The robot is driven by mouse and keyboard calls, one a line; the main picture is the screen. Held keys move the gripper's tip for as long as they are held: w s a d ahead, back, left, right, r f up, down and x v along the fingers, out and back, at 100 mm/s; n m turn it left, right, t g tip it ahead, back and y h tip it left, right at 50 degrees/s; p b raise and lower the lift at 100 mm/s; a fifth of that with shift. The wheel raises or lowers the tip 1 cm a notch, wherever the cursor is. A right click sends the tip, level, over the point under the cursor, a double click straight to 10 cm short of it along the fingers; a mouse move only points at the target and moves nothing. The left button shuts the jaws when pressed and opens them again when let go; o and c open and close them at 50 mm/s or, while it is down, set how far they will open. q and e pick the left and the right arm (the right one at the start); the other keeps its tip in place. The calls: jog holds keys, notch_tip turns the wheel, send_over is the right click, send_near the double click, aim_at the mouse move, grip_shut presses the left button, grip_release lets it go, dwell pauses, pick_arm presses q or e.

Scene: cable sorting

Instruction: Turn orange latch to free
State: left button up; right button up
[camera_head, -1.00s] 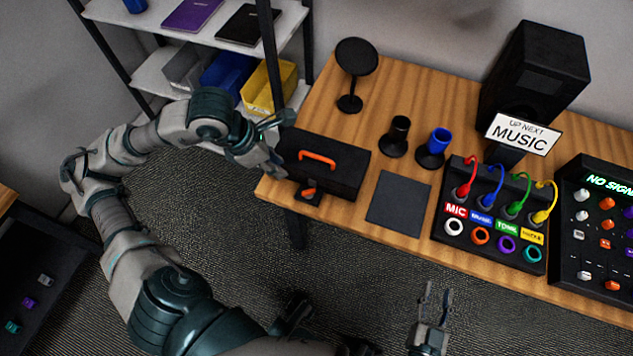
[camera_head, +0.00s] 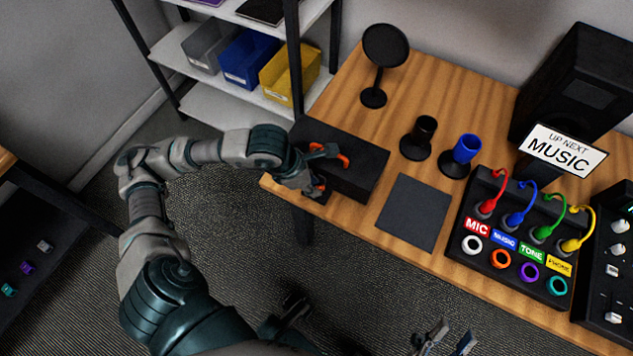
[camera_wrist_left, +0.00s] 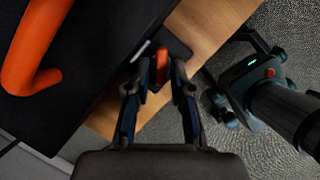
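The orange latch (camera_head: 320,186) is on the front of a black case (camera_head: 345,165) at the table's left end, partly hidden by my left gripper. In the left wrist view the latch (camera_wrist_left: 161,72) shows between the two fingertips. My left gripper (camera_head: 322,170) is at the case front with its fingers apart, one on each side of the latch; contact is not clear. The case's orange handle (camera_head: 343,160) is partly behind the gripper and shows large in the left wrist view (camera_wrist_left: 32,45). My right gripper (camera_head: 452,336) is open and empty at the bottom of the head view, away from the table.
A dark square mat (camera_head: 414,212) lies right of the case. Black and blue cup holders (camera_head: 463,155) and a round black stand (camera_head: 384,62) are behind. A cable box (camera_head: 500,262) sits right. A shelf with bins (camera_head: 290,78) stands behind left.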

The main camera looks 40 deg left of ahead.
pick_arm(q)
jog(key=shift+a+f, duration=0.1)
jog(key=shift+f, duration=0.05)
jog(key=shift+d, duration=0.2)
grip_shut()
